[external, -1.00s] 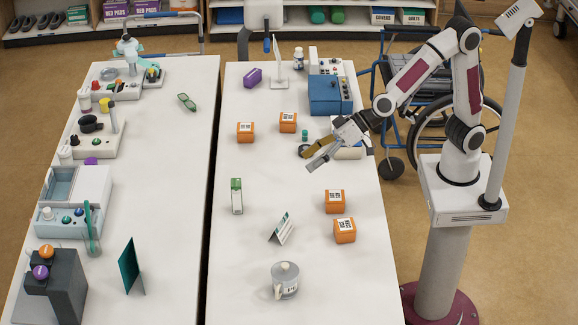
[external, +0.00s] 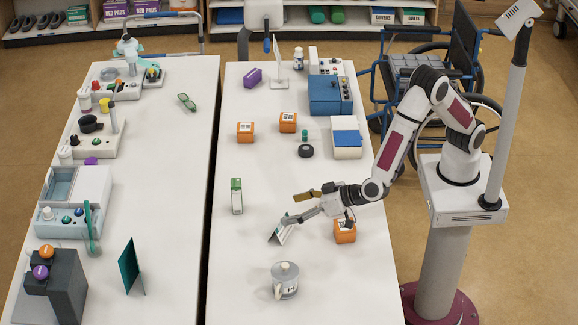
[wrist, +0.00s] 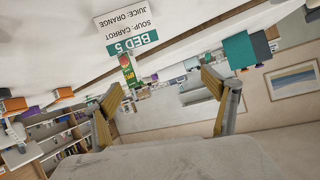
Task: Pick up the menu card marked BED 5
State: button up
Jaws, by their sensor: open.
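The menu card (external: 279,234) is a small folded white and green card standing on the right-hand table. In the wrist view, the menu card (wrist: 128,33) appears upside down and reads BED 5, SOUP: CARROT, JUICE: ORANGE. My gripper (external: 291,208) is low over the table beside the card, with one fingertip overlapping its top in the external view. I cannot tell whether they touch. In the wrist view my gripper (wrist: 164,88) has its two fingers wide apart with nothing held, and the card lies beyond the fingertips, toward the left finger.
An orange box (external: 345,236) is close under my wrist. A dark green card (external: 129,267) stands on the left table across a narrow gap.

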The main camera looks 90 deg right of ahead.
aim_at(281, 227)
jog(key=shift+s+d+f+h, duration=0.1)
jog(key=shift+s+f+h, duration=0.4)
jog(key=shift+f, duration=0.4)
jog(key=shift+s+d+f+h, duration=0.1)
jog(key=shift+s+f+h, duration=0.35)
jog(key=shift+f, duration=0.45)
jog(key=shift+s+d+f+h, duration=0.1)
jog(key=shift+s+f+h, duration=0.35)
jog(key=shift+f, duration=0.45)
jog(key=shift+w, duration=0.1)
jog(key=shift+x, duration=1.3)
jog(key=shift+w, duration=0.1)
jog(key=shift+x, duration=2.5)
jog(key=shift+d, duration=0.15)
